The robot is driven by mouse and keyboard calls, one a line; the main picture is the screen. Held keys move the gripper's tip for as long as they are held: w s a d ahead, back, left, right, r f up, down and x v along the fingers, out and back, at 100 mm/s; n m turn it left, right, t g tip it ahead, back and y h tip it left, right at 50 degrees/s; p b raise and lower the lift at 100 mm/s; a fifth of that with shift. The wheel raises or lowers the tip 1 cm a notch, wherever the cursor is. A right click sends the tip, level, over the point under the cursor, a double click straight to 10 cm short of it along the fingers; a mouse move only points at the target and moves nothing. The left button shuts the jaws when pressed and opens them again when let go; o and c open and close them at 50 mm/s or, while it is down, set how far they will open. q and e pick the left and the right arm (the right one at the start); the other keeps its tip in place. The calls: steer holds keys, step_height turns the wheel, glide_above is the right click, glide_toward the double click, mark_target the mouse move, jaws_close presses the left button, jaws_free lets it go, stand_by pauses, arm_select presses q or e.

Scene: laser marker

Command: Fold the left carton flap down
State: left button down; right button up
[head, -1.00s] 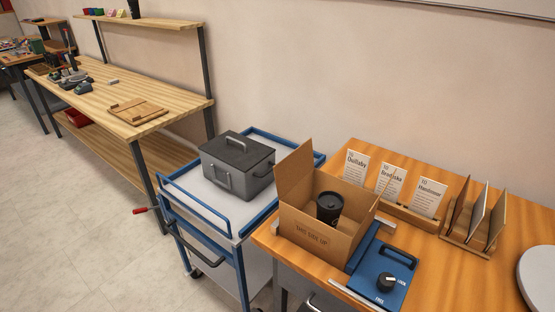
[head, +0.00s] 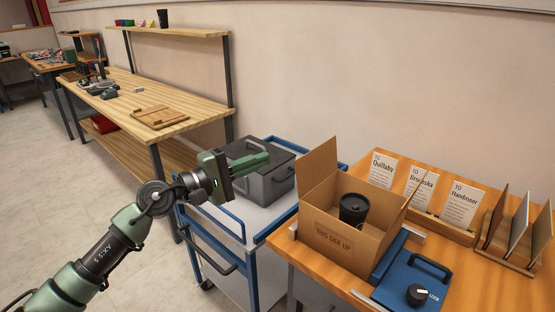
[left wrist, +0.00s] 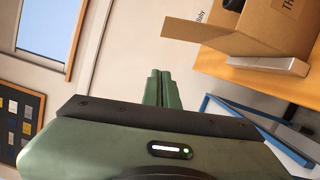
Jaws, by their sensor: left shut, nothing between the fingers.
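The brown open carton (head: 345,235) stands on the orange wooden table, its front marked "THIS SIDE UP". Its left flap (head: 319,172) stands upright; the right flap (head: 401,203) leans outward. A black lidded cup (head: 354,208) sits inside. My left gripper (head: 266,159) is shut and empty, in the air left of the left flap and apart from it, in front of the grey case. In the left wrist view, the shut fingers (left wrist: 162,88) show below the carton (left wrist: 270,32) and a protruding flap (left wrist: 192,29). My right gripper is not in view.
A grey case (head: 272,185) sits on the blue-railed cart (head: 232,228) behind my left gripper. A blue plate with a handle and knob (head: 408,277) lies right of the carton. Cards (head: 422,188) and a slotted rack (head: 512,250) stand behind and to the right.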

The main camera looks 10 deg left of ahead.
mark_target(318, 166)
arm_select(q)
steer(key=w+d+p, duration=0.1)
steer(key=d+p, duration=0.1)
steer(key=d, duration=0.3)
steer(key=w+d+r+p, duration=0.1)
steer(key=w+d+p, duration=0.1)
steer(key=d, duration=0.3)
steer(key=shift+w+p, duration=0.25)
steer(key=shift+p, duration=0.6)
steer(key=shift+d+r, duration=0.1)
steer(key=shift+r, duration=0.05)
